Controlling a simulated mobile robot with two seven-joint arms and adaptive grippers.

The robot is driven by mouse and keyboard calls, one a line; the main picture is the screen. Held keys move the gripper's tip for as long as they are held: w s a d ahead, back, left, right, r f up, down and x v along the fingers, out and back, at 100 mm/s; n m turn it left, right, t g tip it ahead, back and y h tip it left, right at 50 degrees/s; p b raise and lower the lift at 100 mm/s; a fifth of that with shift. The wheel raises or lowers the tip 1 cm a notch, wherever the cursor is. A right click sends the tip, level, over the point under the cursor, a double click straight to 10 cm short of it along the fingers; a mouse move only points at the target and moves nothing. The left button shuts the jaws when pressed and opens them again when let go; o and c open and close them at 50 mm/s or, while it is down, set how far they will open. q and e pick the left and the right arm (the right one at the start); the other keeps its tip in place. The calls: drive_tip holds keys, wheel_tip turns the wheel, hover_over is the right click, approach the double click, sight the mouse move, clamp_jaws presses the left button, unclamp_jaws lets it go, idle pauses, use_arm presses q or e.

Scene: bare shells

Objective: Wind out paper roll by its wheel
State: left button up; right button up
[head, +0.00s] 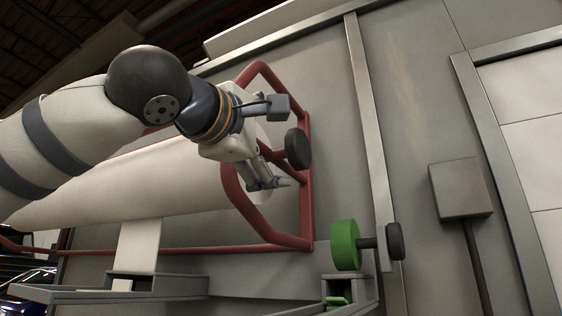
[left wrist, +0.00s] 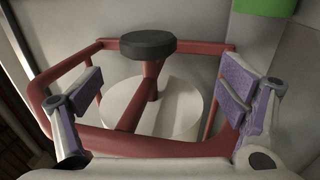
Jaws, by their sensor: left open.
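The paper roll (head: 120,185) is a large white cylinder lying across the left half of the head view, partly behind my left arm. Its round end (left wrist: 190,115) faces the left wrist camera. A dark round knob (head: 297,149) on a red stem stands out in front of that end; it also shows in the left wrist view (left wrist: 148,43). Red bars (head: 277,236) loop around it. My left gripper (head: 273,143) is open at the roll's end, with its fingers (left wrist: 163,88) on either side of the knob and apart from it. My right gripper is out of view.
A green wheel (head: 344,245) with a dark knob (head: 394,241) on its shaft is at the lower right. A paper strip (head: 139,246) hangs to a grey ledge (head: 165,286). A metal post (head: 371,140) and a grey box (head: 461,188) stand at the right.

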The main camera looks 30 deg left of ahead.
sight(292, 145)
use_arm(q)
drive_tip(key=x, duration=0.3)
drive_tip(key=r+x, duration=0.1)
drive_tip(key=x, duration=0.5)
drive_tip(key=shift+s+d+r, duration=0.1)
drive_tip(key=shift+d+r, duration=0.15)
drive_tip(key=shift+d, duration=0.05)
drive_tip(key=shift+w+r, duration=0.25)
drive_tip(key=shift+w, duration=0.4)
drive_tip(key=c, duration=1.7)
